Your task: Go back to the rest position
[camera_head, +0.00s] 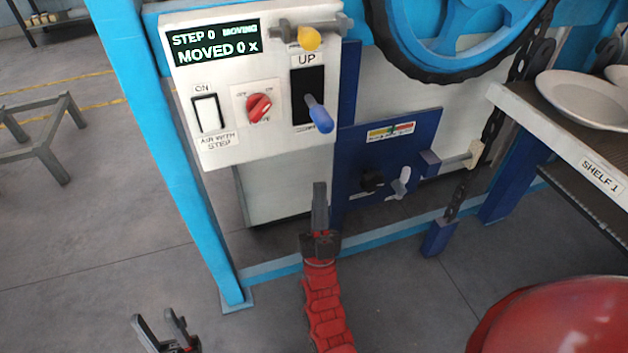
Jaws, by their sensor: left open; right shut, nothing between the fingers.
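My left gripper (155,318) is at the bottom left of the head view, low over the grey floor. Its two dark fingers stand apart, with nothing between them. My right gripper (320,192) is at the middle of the view, at the end of a red arm that comes up from the bottom. Its fingers are together and point up, with nothing held. It appears below the white control box (225,80) and left of the dark blue panel (385,150). I cannot tell its exact distance from the machine.
The box has a display (215,42), a red knob (259,107) and a blue-tipped lever (319,115). A blue post (160,150) stands left of my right gripper. Shelf 1 (560,135) holds white plates (585,98) at right. Open floor lies at left.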

